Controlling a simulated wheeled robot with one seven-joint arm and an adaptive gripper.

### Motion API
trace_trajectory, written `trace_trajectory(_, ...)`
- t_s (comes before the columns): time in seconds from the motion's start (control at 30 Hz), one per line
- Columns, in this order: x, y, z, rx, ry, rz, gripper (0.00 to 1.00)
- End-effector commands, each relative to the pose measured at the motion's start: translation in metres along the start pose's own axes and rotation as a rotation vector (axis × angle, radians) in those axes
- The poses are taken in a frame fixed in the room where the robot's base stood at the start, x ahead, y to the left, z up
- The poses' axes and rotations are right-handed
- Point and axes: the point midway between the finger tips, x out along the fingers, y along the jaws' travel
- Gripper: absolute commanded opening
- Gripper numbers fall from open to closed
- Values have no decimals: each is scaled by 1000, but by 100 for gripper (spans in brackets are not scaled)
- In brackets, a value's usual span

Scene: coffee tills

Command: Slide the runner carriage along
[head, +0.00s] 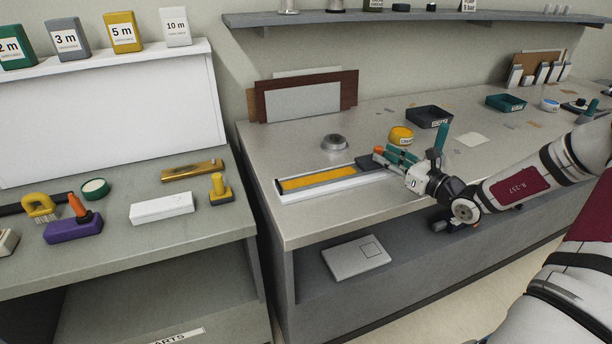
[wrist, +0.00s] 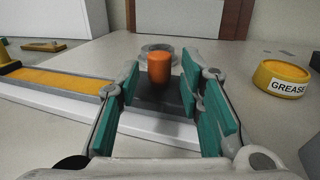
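The runner carriage (head: 368,163) is a dark block with an upright orange knob (wrist: 159,68). It sits at the right end of a white rail (head: 335,188) that has a yellow strip (head: 305,180) along it. The carriage's dark plate also shows in the wrist view (wrist: 160,97). My gripper (head: 391,154) is at the right end of the rail, beside the knob. Its teal fingers (wrist: 161,86) are open. In the wrist view the knob stands between the fingertips or just past them, with a gap on each side.
A yellow grease tin (head: 401,135) stands behind my gripper, and a round metal piece (head: 335,141) lies behind the rail. Dark (head: 430,116) and teal (head: 505,102) trays are farther right. The counter in front of the rail is clear. A separate counter (head: 130,250) stands left, across a gap.

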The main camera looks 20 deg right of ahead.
Motion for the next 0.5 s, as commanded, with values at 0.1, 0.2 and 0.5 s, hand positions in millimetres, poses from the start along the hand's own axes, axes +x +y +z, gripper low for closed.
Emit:
trace_trajectory(0.1,18,0,-2,-2,-1,2,34)
trace_trajectory(0.2,17,0,0,0,0,1,16)
trace_trajectory(0.5,17,2,1,-1,-1,2,0)
